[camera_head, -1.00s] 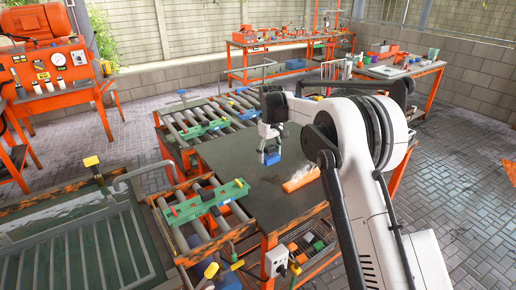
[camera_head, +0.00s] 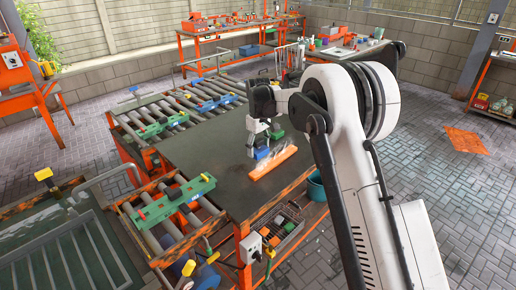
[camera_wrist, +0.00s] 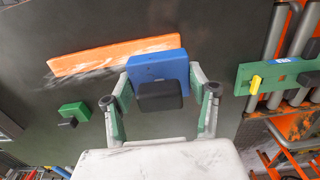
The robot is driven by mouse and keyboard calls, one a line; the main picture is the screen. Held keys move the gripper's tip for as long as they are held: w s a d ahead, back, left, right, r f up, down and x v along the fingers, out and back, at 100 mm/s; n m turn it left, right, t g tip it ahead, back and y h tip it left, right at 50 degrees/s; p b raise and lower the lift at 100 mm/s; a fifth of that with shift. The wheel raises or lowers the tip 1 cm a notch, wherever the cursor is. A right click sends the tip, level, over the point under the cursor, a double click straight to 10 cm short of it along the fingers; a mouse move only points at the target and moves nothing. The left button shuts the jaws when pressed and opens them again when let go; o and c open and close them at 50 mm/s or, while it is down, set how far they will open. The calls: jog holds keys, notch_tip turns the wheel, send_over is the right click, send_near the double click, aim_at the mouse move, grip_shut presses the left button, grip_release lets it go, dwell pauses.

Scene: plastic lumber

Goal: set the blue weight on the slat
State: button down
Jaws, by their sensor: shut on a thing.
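The blue weight (camera_wrist: 157,66) is a blue block with a black knob, held between the fingers of my gripper (camera_wrist: 160,84). In the head view the blue weight (camera_head: 261,153) hangs below my gripper (camera_head: 260,140), just behind the left part of the slat. The slat (camera_head: 273,164) is a long orange bar lying on the dark tabletop. In the wrist view the blue weight covers part of the near edge of the slat (camera_wrist: 110,54) towards its right end. I cannot tell the gap between weight and slat.
A green block (camera_wrist: 74,112) with a black knob lies on the dark table (camera_head: 205,150), close to the slat. A pale smear runs along the slat. Roller conveyors with a green bar (camera_head: 175,200) adjoin the table. The table's left part is clear.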

jog(key=b, duration=0.4)
send_over(258, 171)
jog(key=shift+s+d+f, duration=0.1)
jog(key=shift+f, duration=2.85)
jog(key=shift+f+b, duration=1.2)
jog(key=shift+f, duration=0.3)
jog(key=shift+c, duration=0.9)
grip_release()
jog(key=shift+r, duration=0.1)
jog(key=shift+r+p, duration=1.15)
jog(key=shift+r, duration=2.3)
